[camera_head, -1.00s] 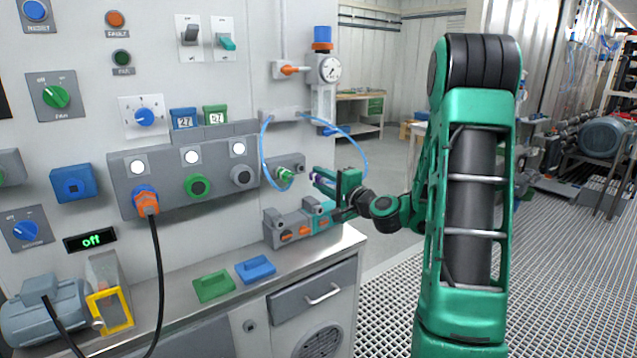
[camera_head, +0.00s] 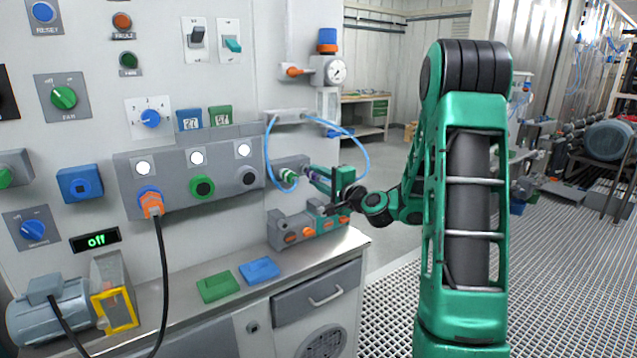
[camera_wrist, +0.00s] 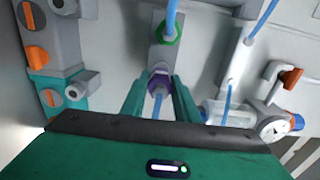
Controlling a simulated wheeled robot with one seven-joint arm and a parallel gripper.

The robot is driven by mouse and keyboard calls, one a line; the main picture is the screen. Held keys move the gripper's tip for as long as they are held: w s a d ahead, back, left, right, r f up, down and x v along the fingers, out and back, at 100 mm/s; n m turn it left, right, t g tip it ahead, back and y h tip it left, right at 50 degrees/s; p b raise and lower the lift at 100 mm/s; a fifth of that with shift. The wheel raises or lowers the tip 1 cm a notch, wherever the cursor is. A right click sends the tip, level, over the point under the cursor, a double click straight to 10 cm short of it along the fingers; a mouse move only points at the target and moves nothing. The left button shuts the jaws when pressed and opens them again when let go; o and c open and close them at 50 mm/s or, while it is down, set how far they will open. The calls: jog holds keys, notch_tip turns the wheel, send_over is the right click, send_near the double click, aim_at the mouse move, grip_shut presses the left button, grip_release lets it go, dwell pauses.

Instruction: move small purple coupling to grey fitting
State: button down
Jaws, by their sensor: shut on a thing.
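The small purple coupling (camera_wrist: 158,78) sits between the fingertips of my gripper (camera_wrist: 158,88) in the wrist view, with a blue hose running from it. My gripper is shut on it. In the head view the coupling (camera_head: 307,175) is a small purple spot at the fingertips of my gripper (camera_head: 317,180), close to the panel's right end. A grey block (camera_wrist: 160,58) lies just behind the coupling, with a green coupling (camera_wrist: 166,33) beside it. I cannot tell whether the purple coupling touches the block, nor surely which part is the grey fitting.
A grey and teal valve block (camera_head: 298,232) with orange knobs stands on the bench below my gripper. A blue hose (camera_head: 357,143) loops above it. A pressure gauge (camera_head: 335,71) hangs higher up. Green and blue pads (camera_head: 217,287) lie on the bench.

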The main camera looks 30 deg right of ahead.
aim_at(322, 179)
jog(key=shift+w, duration=0.8)
jog(key=shift+w, duration=0.45)
dwell(1.7)
jog(key=c, duration=1.3)
grip_release()
jog(key=s, duration=1)
jog(key=shift+s+d, duration=0.15)
jog(key=shift+s, duration=0.15)
